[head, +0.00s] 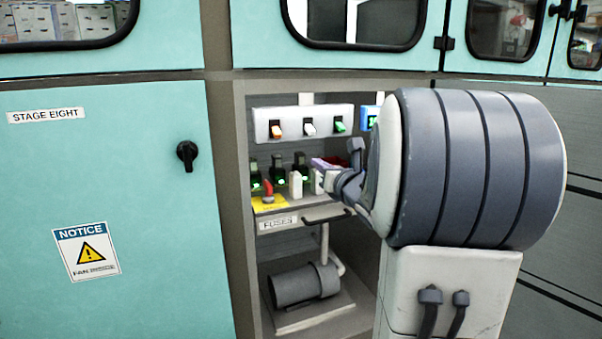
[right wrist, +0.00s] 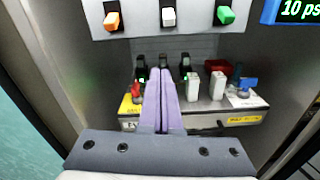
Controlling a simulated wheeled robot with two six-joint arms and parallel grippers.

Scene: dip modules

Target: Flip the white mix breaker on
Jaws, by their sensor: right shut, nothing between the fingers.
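A grey-white panel (head: 262,114) at the top of the open cabinet carries three rocker-like switches in a row. The white switch (head: 309,127) is in the middle; it also shows at the top of the right wrist view (right wrist: 168,17). An orange switch (head: 276,129) is to its left and a green switch (head: 340,124) to its right. My right gripper (head: 322,163) is shut and empty, below the panel and right of the white switch in the head view. In the right wrist view its purple fingers (right wrist: 160,72) point toward the cabinet, below the white switch. My left gripper is not in view.
Below is a shelf with dark modules (head: 278,168), white blocks (head: 295,184), a red-handled valve (head: 268,187) and a FUSES label (head: 278,224). A blue display (right wrist: 298,10) is right of the panel. The cabinet's side walls bound the space.

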